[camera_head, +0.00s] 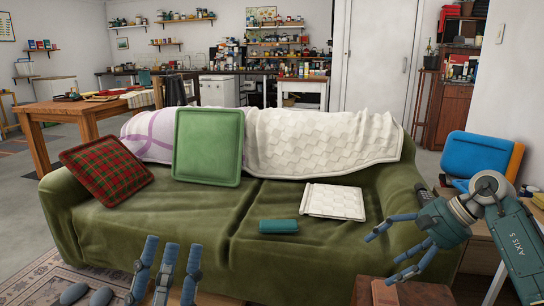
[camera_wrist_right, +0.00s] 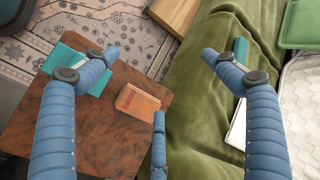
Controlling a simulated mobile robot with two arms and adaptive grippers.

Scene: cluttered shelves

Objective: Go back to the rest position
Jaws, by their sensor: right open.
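My right gripper (camera_head: 383,258) reaches in from the right of the head view, over the front right of the green sofa (camera_head: 160,232). Its blue fingers are spread wide and hold nothing. In the right wrist view the gripper (camera_wrist_right: 160,65) has an empty gap above the small brown table (camera_wrist_right: 118,140) and the sofa's edge. My left gripper (camera_head: 165,272) is at the bottom left of the head view, in front of the sofa. Its blue fingers point up with nothing visible between them; its palm is out of frame, and its opening is unclear.
An orange-brown book (camera_wrist_right: 137,101) and a teal item (camera_wrist_right: 88,77) lie on the small table. The sofa holds a teal block (camera_head: 279,226), a white quilted item (camera_head: 333,202), a green cushion (camera_head: 207,146) and a plaid cushion (camera_head: 106,171). A blue-orange item (camera_head: 480,157) stands right.

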